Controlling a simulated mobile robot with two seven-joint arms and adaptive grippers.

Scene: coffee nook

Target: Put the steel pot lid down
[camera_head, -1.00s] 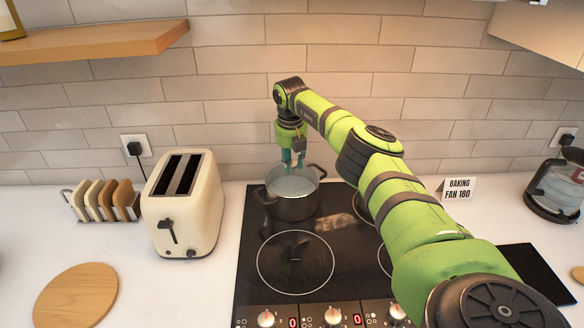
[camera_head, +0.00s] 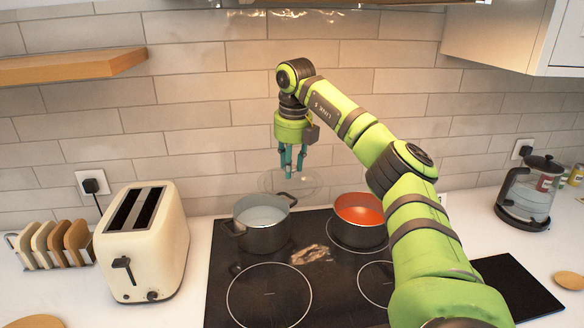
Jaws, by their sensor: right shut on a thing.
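The steel pot lid (camera_head: 274,182) is a see-through glass disc, faint against the tiles. My right gripper (camera_head: 288,168) points down with its teal fingers shut on the top of the lid, whose knob is hard to make out. The lid hangs above and a little right of the open dark steel pot (camera_head: 265,240), apart from it. The pot stands on the back left of the black hob (camera_head: 225,285) and has pale contents. My left gripper is not in view.
A second pot (camera_head: 343,232) with red contents stands on the back right of the hob, close to my right arm. A cream toaster (camera_head: 150,262) and toast rack (camera_head: 50,247) stand left. A glass kettle (camera_head: 523,195) and a black mat (camera_head: 515,288) are right. The front burners are clear.

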